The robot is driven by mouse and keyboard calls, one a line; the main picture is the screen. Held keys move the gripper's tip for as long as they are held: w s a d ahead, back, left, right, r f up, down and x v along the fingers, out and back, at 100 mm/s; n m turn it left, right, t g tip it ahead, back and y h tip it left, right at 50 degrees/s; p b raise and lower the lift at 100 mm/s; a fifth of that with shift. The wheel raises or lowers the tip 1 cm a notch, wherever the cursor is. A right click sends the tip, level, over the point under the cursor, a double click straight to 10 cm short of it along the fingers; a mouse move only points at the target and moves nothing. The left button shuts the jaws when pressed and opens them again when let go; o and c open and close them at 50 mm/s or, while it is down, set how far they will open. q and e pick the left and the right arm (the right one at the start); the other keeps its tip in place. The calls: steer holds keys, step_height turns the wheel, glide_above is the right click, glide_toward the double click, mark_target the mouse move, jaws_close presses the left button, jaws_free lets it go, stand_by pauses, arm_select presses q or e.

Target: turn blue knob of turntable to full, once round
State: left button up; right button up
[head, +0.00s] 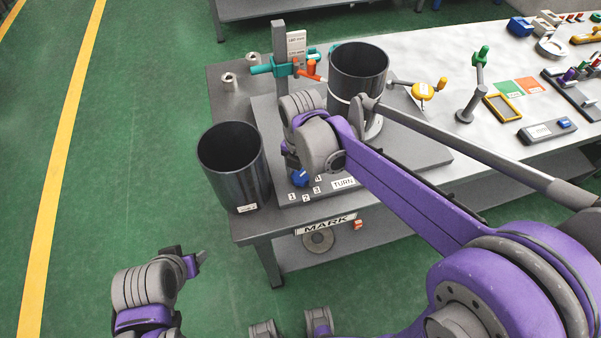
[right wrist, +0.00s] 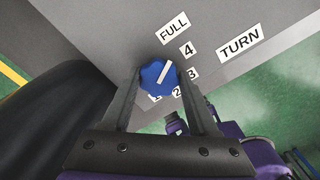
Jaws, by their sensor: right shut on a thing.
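The blue knob (right wrist: 158,77) sits on the grey turntable base (right wrist: 100,35). In the right wrist view its white pointer line slants up and right, about toward 4 and the FULL label (right wrist: 173,27). My right gripper (right wrist: 160,84) is shut on the knob, one finger on each side. In the head view the knob (head: 300,178) shows partly, beside my right wrist. A dark flanged cylinder (head: 358,68) stands upright on the turntable, its lower part partly hidden by my arm. My left gripper (head: 199,258) is off the table at lower left; its finger gap is unclear.
A second dark open cylinder (head: 235,170) stands left of the base, close to the table edge. A grey post with a teal clamp (head: 282,68) stands behind. A green-topped lever (head: 478,75) and yellow frame (head: 503,107) are to the right. The green floor at left is clear.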

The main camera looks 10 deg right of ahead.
mark_target(301, 176)
steer(key=shift+w+n, duration=0.1)
steer(key=shift+n, duration=0.8)
steer(key=o, duration=1.3)
steer(key=shift+a+n, duration=0.1)
steer(key=shift+n, duration=0.2)
steer(key=shift+r+p, duration=1.7)
steer(key=shift+r, duration=1.35)
arm_select(q)
steer(key=r, duration=0.1)
steer(key=w+r, duration=0.1)
steer(key=r, duration=0.2)
steer(key=shift+w+r, duration=0.25)
steer(key=shift+w, duration=0.15)
steer(key=shift+s, duration=0.1)
